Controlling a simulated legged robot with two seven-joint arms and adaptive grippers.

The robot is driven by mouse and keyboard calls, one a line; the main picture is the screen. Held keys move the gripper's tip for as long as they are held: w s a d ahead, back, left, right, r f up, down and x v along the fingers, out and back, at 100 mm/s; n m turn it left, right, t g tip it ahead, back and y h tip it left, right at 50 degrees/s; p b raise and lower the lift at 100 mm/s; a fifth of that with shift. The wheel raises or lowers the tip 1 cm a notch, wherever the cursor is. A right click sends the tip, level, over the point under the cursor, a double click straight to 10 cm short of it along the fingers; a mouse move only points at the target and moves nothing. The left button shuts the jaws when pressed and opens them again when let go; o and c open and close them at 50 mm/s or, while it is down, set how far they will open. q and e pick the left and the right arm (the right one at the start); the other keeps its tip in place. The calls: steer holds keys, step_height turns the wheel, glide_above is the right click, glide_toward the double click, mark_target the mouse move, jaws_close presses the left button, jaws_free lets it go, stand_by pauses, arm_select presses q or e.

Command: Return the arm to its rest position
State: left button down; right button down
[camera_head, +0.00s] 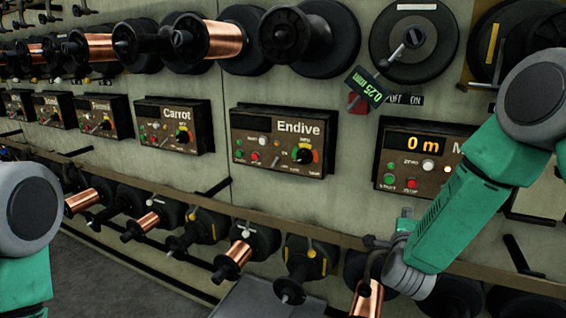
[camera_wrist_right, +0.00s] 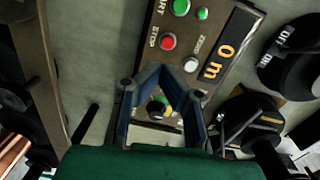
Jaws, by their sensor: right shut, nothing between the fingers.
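My right arm (camera_head: 462,210) reaches in from the right, its green forearm slanting down to a grey wrist joint beside the lower spools. In the wrist view, my right gripper (camera_wrist_right: 164,74) has its blue fingers shut with nothing held. Its fingers are in front of the control panel (camera_wrist_right: 207,25) with the "0 m" display; a dial (camera_wrist_right: 158,108) shows through the gap between the finger links. I cannot tell whether they touch. The same panel (camera_head: 450,142) in the head view is partly covered by my forearm. My left arm shows at the left edge; its gripper is out of frame.
Panels labelled Endive (camera_head: 283,140) and Carrot (camera_head: 173,125) line the wall. Spools stick out above and below, including a copper spool (camera_head: 368,298) close to my right wrist. A ledge (camera_head: 260,215) runs below the panels. Bare floor (camera_head: 90,275) lies lower left.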

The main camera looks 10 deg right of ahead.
steer(key=s+a+f+n+g+y+p, duration=0.1)
steer(key=s+a+f+n+g+y, duration=0.2)
steer(key=s+f+n, duration=0.4)
steer(key=s+a+f+n+g+y+p, duration=0.1)
steer(key=s+a+f+n+g+y, duration=0.1)
steer(key=s+a+f+n+y, duration=0.45)
steer(key=s+f+n+g, duration=0.3)
steer(key=s, duration=0.6)
steer(key=s+f+n+g+p, duration=0.1)
steer(key=s+f+n+g, duration=0.2)
steer(key=s, duration=0.7)
steer(key=s+f+n+g+p, duration=0.1)
steer(key=s+f+n+g, duration=0.2)
steer(key=s, duration=0.6)
steer(key=shift+s+f+n+g+h, duration=0.2)
steer(key=shift+n+g+h, duration=0.15)
steer(key=shift+n, duration=0.2)
steer(key=shift+w+d, duration=0.1)
steer(key=shift+d, duration=0.15)
steer(key=shift+w+a, duration=0.1)
steer(key=shift+a, duration=0.1)
